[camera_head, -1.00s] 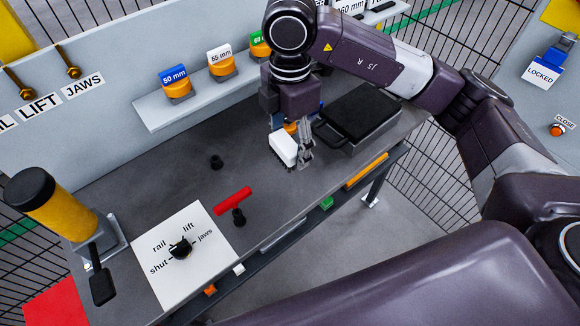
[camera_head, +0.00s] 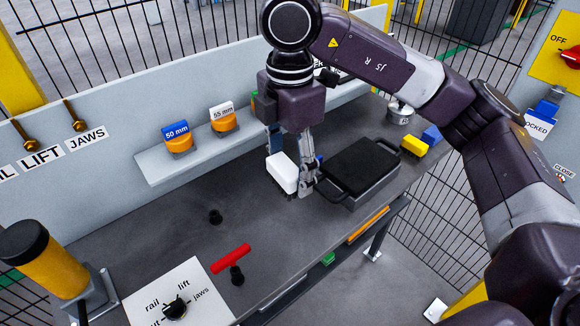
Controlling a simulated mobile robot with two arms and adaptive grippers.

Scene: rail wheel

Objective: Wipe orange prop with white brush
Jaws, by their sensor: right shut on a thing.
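My right gripper (camera_head: 303,182) points down and is shut on the white brush (camera_head: 282,172), a white block with dark bristles underneath. The brush is over the dark bench, just left of a black handled box; I cannot tell whether its bristles touch anything. Which item is the orange prop is not clear. Orange pieces topped with a blue 50 mm label (camera_head: 178,143) and a white 55 mm label (camera_head: 223,122) stand on the grey shelf, behind and left of the brush. My left gripper is not in view.
The black box (camera_head: 358,170) stands close right of the brush. Yellow (camera_head: 414,146) and blue (camera_head: 432,134) blocks lie beyond it. A red T-handle (camera_head: 231,258) and a dial plate (camera_head: 190,285) are at the front left. Bare bench (camera_head: 160,222) lies between dial and shelf.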

